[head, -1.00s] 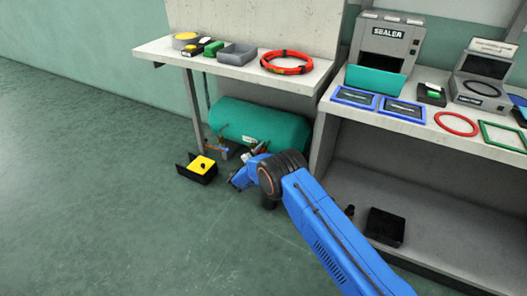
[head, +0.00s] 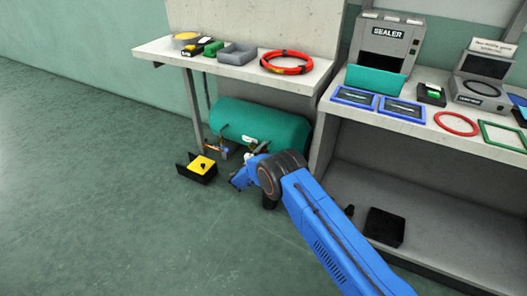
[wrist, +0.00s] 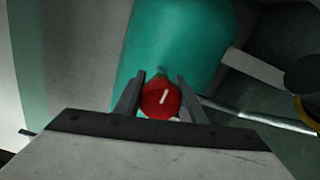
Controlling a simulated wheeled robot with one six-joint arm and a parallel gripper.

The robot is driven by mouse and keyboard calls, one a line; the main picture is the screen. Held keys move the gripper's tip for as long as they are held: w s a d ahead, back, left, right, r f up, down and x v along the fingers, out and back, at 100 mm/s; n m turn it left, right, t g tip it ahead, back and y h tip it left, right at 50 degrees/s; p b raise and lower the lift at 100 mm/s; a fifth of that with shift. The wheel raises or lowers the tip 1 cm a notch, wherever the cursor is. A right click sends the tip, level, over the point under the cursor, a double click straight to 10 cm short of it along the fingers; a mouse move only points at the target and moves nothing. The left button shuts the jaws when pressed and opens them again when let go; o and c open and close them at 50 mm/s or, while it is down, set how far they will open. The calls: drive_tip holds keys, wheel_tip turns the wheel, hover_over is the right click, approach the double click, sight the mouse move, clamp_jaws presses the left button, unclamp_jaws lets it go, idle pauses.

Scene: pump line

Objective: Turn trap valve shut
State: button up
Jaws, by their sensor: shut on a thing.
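A round red knob (wrist: 161,98) with a white line on its face, which I take to be the trap valve's handle, sits at the middle of the wrist view. The white line is tilted a little off upright. My gripper (wrist: 161,76) has its two grey fingers shut on the knob, one on each side. A teal tank (head: 262,124) lies under the table in the head view; it also fills the top of the wrist view (wrist: 180,45). In the head view my blue arm reaches to the tank's front and hides the knob.
A black box with a yellow top (head: 201,167) stands on the floor left of my arm. A table leg (head: 193,110) is left of the tank, and a grey shelf unit (head: 328,140) is at its right. A pale pipe (wrist: 255,115) runs right of the knob. Open floor lies in front and left.

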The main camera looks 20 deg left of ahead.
drive_tip(key=shift+f, duration=0.1)
drive_tip(key=o, duration=1)
drive_tip(key=shift+o, duration=0.2)
drive_tip(key=shift+s, duration=0.1)
drive_tip(key=s+a, duration=0.1)
drive_tip(key=s, duration=1.6)
drive_tip(key=shift+a, duration=0.15)
drive_tip(key=shift+s, duration=0.15)
